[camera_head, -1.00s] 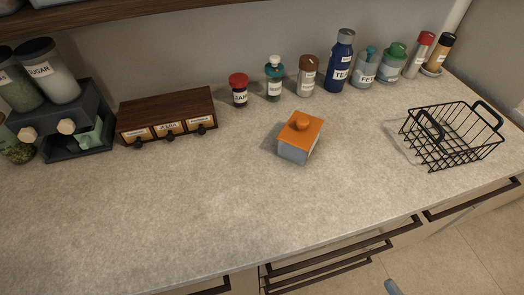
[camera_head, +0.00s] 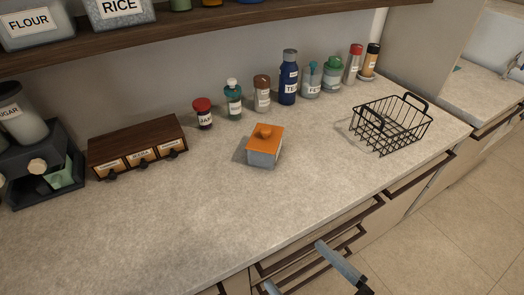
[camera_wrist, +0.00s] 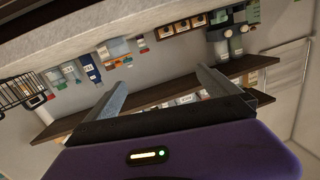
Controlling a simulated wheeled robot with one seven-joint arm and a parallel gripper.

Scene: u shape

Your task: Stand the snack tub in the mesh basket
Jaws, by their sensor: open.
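The likely snack tub (camera_head: 264,151) is a grey, boxy tub with an orange knobbed lid. It stands upright on the open counter in the head view; I cannot read its label. The black mesh basket (camera_head: 392,126) stands to its right near the counter's far right end and looks empty. It also shows at the left edge of the wrist view (camera_wrist: 20,90). My gripper (camera_head: 294,264) is partly in view at the bottom of the head view, in front of the counter and away from the tub. In the wrist view its fingers (camera_wrist: 160,76) are spread with nothing between them.
Several jars and bottles, including a blue bottle (camera_head: 288,80), line the wall behind the tub. A wooden drawer box (camera_head: 137,143) and a dark rack (camera_head: 30,165) stand at left. A shelf (camera_head: 150,30) hangs above. The front counter is clear.

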